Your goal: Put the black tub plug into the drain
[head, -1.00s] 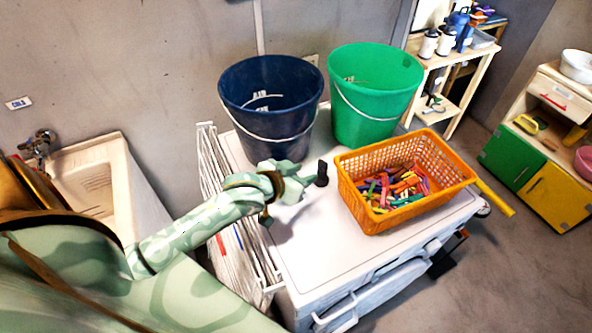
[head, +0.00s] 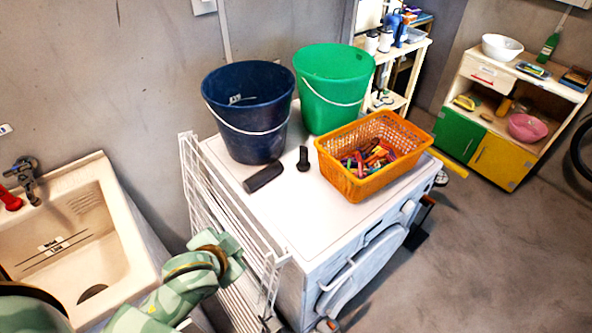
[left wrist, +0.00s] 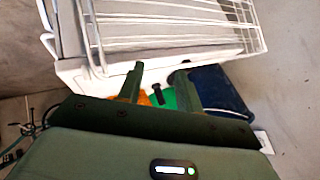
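Two dark objects are on the white washer top (head: 330,215). An upright black piece with a wider foot (head: 303,160) looks like the plug; beside it a dark cylinder (head: 263,177) lies on its side. I cannot be sure which is the plug. The sink (head: 52,225) is at the left, with a dark drain opening (head: 92,294) in its floor. My left gripper (head: 236,262) is by the wire rack, left of the washer and apart from both objects. In the left wrist view its fingers (left wrist: 160,72) are apart, with nothing visibly held. My right gripper is out of view.
A blue bucket (head: 248,110), a green bucket (head: 332,90) and an orange basket (head: 372,185) of coloured pegs stand on the washer. A white wire rack (head: 215,205) stands between sink and washer. Shelves (head: 520,100) are at the right.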

